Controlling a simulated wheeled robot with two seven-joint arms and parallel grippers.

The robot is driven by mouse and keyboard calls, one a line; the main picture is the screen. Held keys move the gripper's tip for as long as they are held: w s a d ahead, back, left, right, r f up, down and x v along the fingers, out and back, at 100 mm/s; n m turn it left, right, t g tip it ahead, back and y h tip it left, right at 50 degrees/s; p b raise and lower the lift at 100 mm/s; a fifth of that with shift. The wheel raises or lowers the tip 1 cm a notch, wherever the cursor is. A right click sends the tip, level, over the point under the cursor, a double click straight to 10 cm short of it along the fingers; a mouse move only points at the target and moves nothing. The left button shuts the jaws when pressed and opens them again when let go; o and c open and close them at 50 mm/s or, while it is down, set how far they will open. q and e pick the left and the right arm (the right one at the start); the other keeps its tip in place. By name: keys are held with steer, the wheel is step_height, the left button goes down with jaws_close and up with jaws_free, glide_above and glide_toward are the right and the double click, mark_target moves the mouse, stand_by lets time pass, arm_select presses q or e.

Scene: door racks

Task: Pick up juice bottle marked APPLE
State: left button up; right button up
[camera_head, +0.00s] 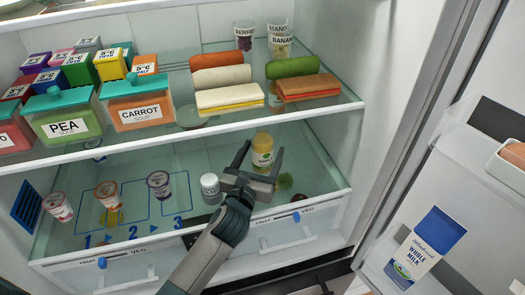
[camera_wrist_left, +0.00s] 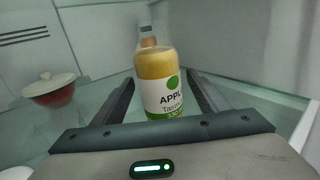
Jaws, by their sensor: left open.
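The juice bottle (camera_head: 262,158) has yellow contents, and its white-and-green label reads "APPL" in the left wrist view (camera_wrist_left: 162,90). It stands upright on the lower glass shelf of the fridge. My left gripper (camera_head: 261,152) is open and level, with one finger on each side of the bottle. In the left wrist view, my left gripper (camera_wrist_left: 160,80) shows gaps between each finger and the bottle, and the bottle's lower part is between the fingers. The gripper partly hides the bottle's base in the head view. My right gripper is not in view.
A white-lidded jar (camera_head: 210,186) stands just left of my gripper. Several yogurt cups, including one (camera_head: 158,184), stand further left. The upper shelf (camera_head: 330,104) overhangs behind, carrying soup containers and sandwiches. A red lidded pot (camera_wrist_left: 52,90) is left in the wrist view. A milk carton (camera_head: 425,248) stands in the door.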

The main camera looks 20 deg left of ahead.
mark_target(259, 150)
arm_select(q)
steer(key=c, duration=1.4)
steer(key=shift+r, duration=0.15)
steer(key=shift+r+b, duration=0.35)
steer(key=shift+r, duration=0.35)
steer(key=shift+r+b, duration=0.3)
steer(key=shift+r, duration=0.55)
steer(key=s+b, duration=0.2)
steer(key=s, duration=0.6)
steer(key=shift+s+f+b, duration=0.1)
steer(key=shift+s+b, duration=0.1)
steer(key=shift+b, duration=0.15)
steer(key=s+p, duration=0.1)
steer(key=s, duration=0.1)
steer(key=s+p, duration=0.2)
steer(key=s, duration=0.1)
steer(key=s+p, duration=0.1)
steer(key=s, duration=0.2)
steer(key=shift+r, duration=0.35)
steer(key=shift+s+f+p, duration=0.1)
steer(key=shift+s+p, duration=0.55)
steer(key=shift+s, duration=0.15)
